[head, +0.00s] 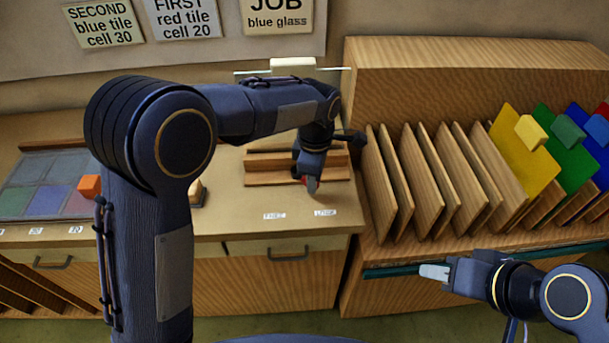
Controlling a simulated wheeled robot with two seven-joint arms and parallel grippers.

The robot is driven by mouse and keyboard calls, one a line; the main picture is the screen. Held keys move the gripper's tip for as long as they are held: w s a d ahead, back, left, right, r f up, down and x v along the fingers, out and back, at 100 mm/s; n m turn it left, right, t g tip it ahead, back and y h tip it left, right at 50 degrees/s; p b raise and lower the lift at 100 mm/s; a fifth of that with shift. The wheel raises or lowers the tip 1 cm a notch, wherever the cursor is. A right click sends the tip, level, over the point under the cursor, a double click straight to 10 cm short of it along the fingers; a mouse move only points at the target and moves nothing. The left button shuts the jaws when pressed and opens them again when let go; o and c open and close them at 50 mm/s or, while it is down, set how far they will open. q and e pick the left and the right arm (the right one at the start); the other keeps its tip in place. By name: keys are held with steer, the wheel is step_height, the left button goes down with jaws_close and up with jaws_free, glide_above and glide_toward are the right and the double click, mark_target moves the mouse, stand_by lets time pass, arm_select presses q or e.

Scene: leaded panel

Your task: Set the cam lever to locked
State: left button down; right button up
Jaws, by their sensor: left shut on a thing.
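My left gripper (312,186) reaches down over the bench and is shut on the cam lever, a small red part (304,181) mostly hidden by the fingers. Two small white labels lie on the bench in front of it. The left label (274,215) seems to read FREE and the right label (325,212) LOCK. The gripper is behind the labels, nearer the right one. The lever's exact angle is hidden. My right gripper (435,271) is at the lower right, away from the lever, and its finger opening cannot be made out.
A wooden rail (270,178) stands behind the lever. A wooden rack (420,190) with upright boards and coloured glass sheets is close on the right. A tile panel (45,185) and an orange block (90,187) are at the left. The bench front near the labels is clear.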

arm_select(q)
steer(key=shift+w+d+r+n+p, duration=0.1)
steer(key=shift+w+d+n+p, duration=0.3)
steer(key=shift+n, duration=0.6)
steer(key=shift+w+d, duration=0.1)
steer(key=shift+d, duration=0.05)
steer(key=c, duration=1.1)
jaws_free()
steer(key=shift+c, duration=0.2)
step_height(320, 180, up, 8)
steer(key=shift+f, duration=0.15)
